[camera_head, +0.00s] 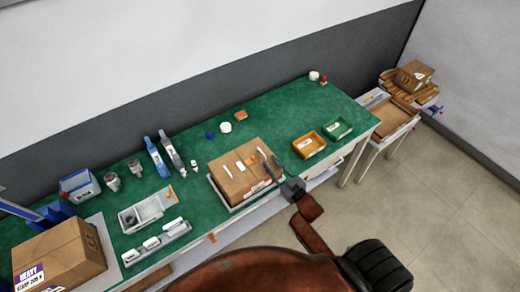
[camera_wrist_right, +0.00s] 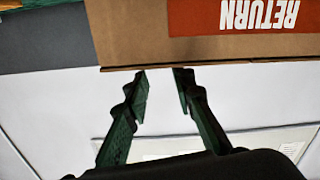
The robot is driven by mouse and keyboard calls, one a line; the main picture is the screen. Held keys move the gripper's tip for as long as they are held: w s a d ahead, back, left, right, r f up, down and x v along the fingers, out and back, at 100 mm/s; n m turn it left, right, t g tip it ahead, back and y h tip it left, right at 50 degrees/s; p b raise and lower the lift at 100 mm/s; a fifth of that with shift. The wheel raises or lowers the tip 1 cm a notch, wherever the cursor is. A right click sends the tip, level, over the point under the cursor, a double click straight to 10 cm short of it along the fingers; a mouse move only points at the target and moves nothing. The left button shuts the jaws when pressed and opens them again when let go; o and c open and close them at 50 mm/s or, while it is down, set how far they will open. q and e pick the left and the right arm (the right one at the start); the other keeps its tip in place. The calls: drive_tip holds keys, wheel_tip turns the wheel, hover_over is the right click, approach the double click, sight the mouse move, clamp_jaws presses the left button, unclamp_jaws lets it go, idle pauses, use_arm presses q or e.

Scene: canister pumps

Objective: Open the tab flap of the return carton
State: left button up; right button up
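The return carton (camera_head: 236,180) is a brown box on a pale tray on the green bench, with a few small white and orange pieces on its top. In the right wrist view its brown side (camera_wrist_right: 150,35) fills the top, with a red label (camera_wrist_right: 265,15) reading RETURN upside down. A thin board edge (camera_wrist_right: 215,62) runs along the carton there; I cannot tell whether it is the tab flap. My right gripper (camera_head: 273,172) is at the carton's right side. In the wrist view its fingers (camera_wrist_right: 162,73) are apart, with tips just short of that edge and nothing between them. My left gripper is not in view.
The green bench (camera_head: 285,110) carries an orange tray (camera_head: 309,145) and a green tray (camera_head: 337,128) right of the carton. Pump parts and grey trays (camera_head: 148,212) stand to its left, with a HEAVY carton (camera_head: 62,256) at far left.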

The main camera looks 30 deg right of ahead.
sight(258, 155)
drive_tip(key=w, duration=0.6)
drive_tip(key=shift+w+a, duration=0.15)
drive_tip(key=shift+w, duration=0.6)
drive_tip(key=shift+a, duration=0.1)
drive_tip(key=shift+c, duration=1.4)
clamp_jaws()
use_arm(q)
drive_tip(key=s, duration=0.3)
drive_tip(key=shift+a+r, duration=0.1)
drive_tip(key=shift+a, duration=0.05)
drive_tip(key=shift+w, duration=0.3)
